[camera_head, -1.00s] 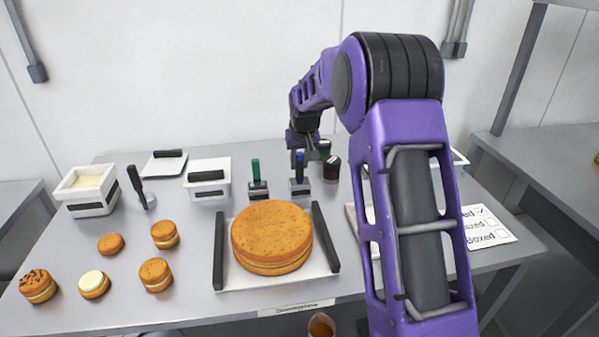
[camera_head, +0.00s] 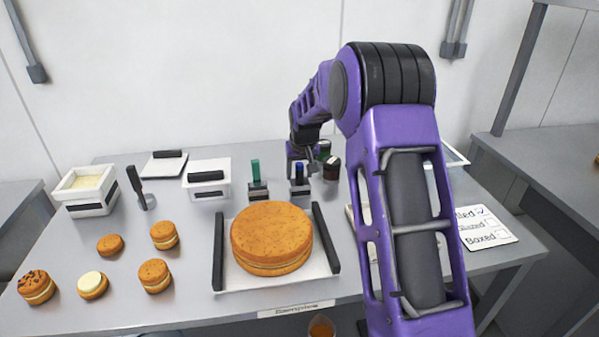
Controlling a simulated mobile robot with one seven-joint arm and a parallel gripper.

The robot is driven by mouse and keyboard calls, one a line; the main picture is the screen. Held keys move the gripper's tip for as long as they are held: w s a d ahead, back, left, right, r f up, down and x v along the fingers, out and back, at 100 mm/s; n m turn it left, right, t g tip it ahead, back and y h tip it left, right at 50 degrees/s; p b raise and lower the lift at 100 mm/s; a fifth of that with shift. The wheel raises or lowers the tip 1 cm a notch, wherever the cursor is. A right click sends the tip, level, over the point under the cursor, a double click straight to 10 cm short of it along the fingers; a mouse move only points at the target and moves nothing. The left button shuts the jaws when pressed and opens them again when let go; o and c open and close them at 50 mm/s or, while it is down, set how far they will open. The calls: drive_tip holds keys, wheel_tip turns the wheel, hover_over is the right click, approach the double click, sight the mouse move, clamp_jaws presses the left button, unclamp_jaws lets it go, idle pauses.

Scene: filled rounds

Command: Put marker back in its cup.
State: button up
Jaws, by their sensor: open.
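A blue marker (camera_head: 299,171) stands upright at a small grey and white cup (camera_head: 300,191) near the back middle of the table. A green marker (camera_head: 256,170) stands upright in a similar cup (camera_head: 258,191) just to its left. My gripper (camera_head: 303,168) is down at the blue marker, close behind or around its upper part, with its jaws open. The fingers are small and partly hidden, so I cannot tell whether they touch the marker.
Dark jars (camera_head: 332,168) stand just right of my gripper. A large round cake (camera_head: 271,236) lies on a white tray (camera_head: 240,284) in front. White tubs, a spatula (camera_head: 141,190) and several small cakes are at left. A checklist card (camera_head: 484,228) lies at right.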

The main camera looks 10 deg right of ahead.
drive_tip(key=shift+r, duration=0.1)
drive_tip(key=shift+r, duration=0.25)
drive_tip(key=v, duration=1.1)
drive_tip(key=shift+s+r, duration=0.2)
drive_tip(key=shift+r, duration=0.1)
